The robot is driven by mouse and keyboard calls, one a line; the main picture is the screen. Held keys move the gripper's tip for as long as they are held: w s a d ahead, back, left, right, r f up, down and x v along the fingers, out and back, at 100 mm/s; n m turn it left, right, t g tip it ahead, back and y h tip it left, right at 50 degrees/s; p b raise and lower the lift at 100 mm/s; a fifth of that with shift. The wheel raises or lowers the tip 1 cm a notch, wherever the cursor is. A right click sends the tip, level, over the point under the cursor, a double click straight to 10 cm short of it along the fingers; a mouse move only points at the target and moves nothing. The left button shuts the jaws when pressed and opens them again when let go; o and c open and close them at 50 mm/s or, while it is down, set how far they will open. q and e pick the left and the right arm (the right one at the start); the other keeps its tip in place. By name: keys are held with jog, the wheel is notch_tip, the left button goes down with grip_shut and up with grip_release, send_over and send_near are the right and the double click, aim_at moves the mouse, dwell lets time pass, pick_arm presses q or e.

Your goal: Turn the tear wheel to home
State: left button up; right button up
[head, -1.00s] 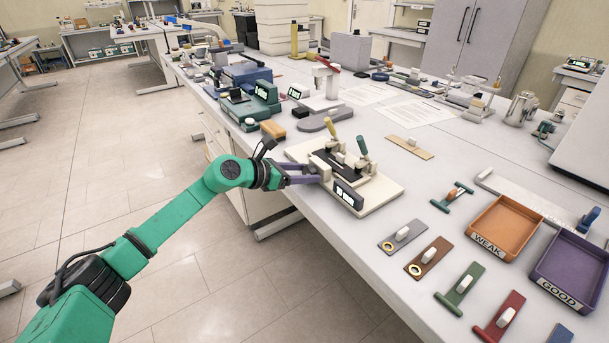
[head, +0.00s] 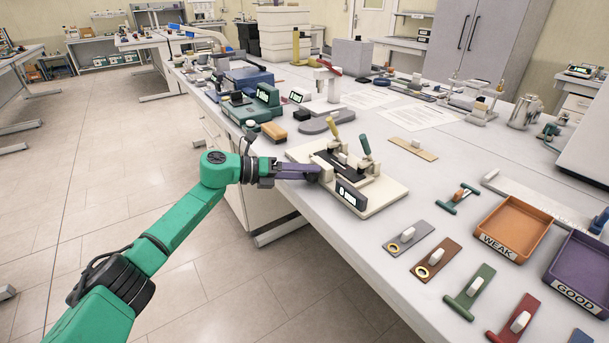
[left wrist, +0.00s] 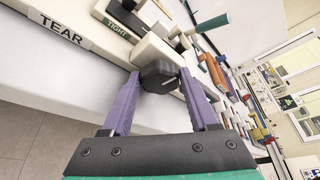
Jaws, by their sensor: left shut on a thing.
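The tear tester, a cream base (head: 384,200) with a black bed, two levers and a small display (head: 351,195), stands near the left edge of the bench. Its tear wheel, a dark faceted knob, is on the machine's left side; in the left wrist view the wheel (left wrist: 160,77) sits between my purple fingertips. My left gripper (head: 312,172) is shut on the wheel, and it also shows in the left wrist view (left wrist: 160,84). Labels reading TEAR (left wrist: 60,32) and TIGHT (left wrist: 117,32) show there. The display figures are too small to read surely. My right gripper is out of view.
Strips with white tabs, such as a grey one (head: 420,231) and a green one (head: 481,280), lie in front of the tester. An orange WEAK tray (head: 542,212) and a purple GOOD tray (head: 556,276) stand at right. Teal instruments (head: 262,105) stand behind. Open floor lies left.

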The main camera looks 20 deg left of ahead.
pick_arm(q)
jog(key=shift+n, duration=0.4)
jog(key=shift+h, duration=0.3)
jog(key=o, duration=1.4)
jog(key=shift+c, duration=0.2)
jog(key=shift+f, duration=0.1)
jog(key=shift+a, duration=0.1)
